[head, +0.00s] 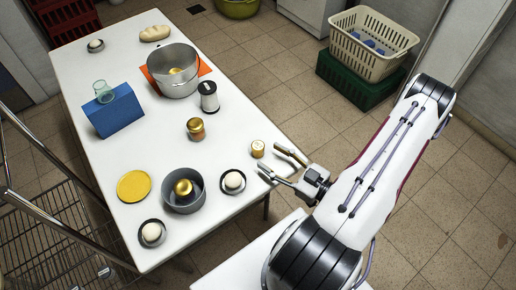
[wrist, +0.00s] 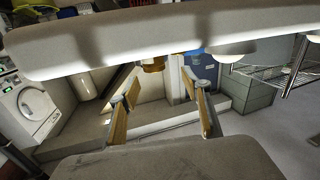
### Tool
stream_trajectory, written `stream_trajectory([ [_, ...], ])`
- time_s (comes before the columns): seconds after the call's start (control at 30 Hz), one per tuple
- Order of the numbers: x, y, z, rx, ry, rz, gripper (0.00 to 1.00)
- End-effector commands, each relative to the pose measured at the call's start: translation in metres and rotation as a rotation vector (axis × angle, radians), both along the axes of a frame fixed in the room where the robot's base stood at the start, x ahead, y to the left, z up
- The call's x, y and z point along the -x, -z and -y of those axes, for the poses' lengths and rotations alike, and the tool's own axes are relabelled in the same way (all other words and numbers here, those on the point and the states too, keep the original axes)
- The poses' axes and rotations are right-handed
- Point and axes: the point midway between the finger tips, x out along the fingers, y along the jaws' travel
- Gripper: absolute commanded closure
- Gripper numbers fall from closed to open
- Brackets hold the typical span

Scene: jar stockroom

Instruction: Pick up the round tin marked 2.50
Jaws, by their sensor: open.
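Several round gold tins are in the head view, and I cannot read a 2.50 mark on any. A small one with a pale top (head: 258,149) stands near the table's right edge. A taller one (head: 195,128) stands further in. Another (head: 183,188) is inside a grey bowl (head: 195,205), and one (head: 175,71) is inside the large pot. My gripper (head: 269,157) is open and empty at the table's right edge, its fingertips just right of the small pale-topped tin.
The white table (head: 130,60) also holds a large metal pot (head: 175,85), a black-and-white jar (head: 209,98), a blue block (head: 115,110) with a glass on it, a yellow disc (head: 134,186) and small dishes with white balls (head: 233,181). The middle of the table is mostly clear.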

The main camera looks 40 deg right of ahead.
Motion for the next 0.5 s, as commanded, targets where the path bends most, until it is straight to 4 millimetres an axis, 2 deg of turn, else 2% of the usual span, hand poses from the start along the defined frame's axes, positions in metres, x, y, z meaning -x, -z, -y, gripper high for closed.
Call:
stream_trajectory([
  [0.2,0.0068,0.0059,0.006,-0.072,0.062,0.019,0.52],
  [0.5,0.0074,0.0063,0.0066,-0.081,0.07,0.022,0.52],
])
